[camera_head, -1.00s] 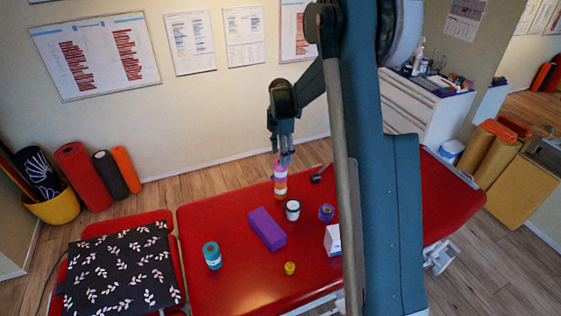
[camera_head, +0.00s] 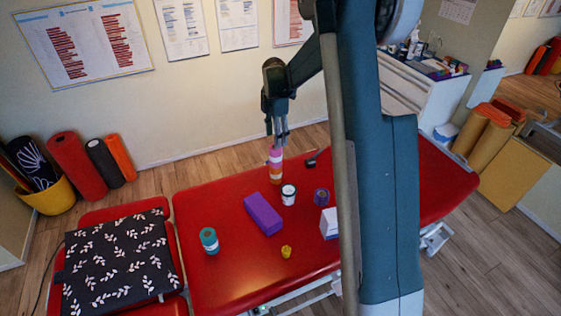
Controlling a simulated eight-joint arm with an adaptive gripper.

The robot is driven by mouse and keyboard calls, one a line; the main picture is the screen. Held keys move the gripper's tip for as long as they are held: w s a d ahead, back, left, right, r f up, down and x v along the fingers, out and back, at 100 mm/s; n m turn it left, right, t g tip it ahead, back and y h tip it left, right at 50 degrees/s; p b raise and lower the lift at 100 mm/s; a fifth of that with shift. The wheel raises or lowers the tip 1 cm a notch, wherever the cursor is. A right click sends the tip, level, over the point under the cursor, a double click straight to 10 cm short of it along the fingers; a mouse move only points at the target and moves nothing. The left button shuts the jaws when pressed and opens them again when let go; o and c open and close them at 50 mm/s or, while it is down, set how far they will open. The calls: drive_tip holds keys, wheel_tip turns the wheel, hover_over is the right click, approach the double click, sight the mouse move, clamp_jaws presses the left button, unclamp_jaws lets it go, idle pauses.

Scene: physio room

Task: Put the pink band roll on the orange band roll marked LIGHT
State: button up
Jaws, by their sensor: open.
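The pink band roll (camera_head: 275,152) is at the top of a small upright stack at the far edge of the red treatment table. Below it is a pale band, then the orange band roll (camera_head: 276,179) at the bottom. The LIGHT marking is too small to read. My gripper (camera_head: 277,143) points down just above the pink roll, its fingertips at or close to the roll's top. The fingers are open; at this size I cannot tell whether they still touch the roll.
On the red table (camera_head: 225,280) are a purple block (camera_head: 263,214), a white jar (camera_head: 289,194), a purple roll (camera_head: 321,196), a teal roll (camera_head: 209,241), a yellow item (camera_head: 286,252) and a white box (camera_head: 329,223). A dark object (camera_head: 311,161) lies right of the stack.

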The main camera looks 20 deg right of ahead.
drive_tip(key=s+a+r+m+t, duration=0.2)
drive_tip(key=s+a+r+m, duration=0.2)
drive_tip(key=s+r, duration=0.5)
drive_tip(key=s+a+r+m+t, duration=0.1)
drive_tip(key=s+a+r+m, duration=0.4)
drive_tip(key=s+r, duration=0.45)
drive_tip(key=s+a+m+t, duration=0.2)
drive_tip(key=s+m, duration=0.3)
drive_tip(key=s, duration=0.7)
drive_tip(key=s+a+m+t, duration=0.2)
drive_tip(key=s+a+m, duration=0.2)
drive_tip(key=s, duration=0.9)
drive_tip(key=shift+m, duration=0.8)
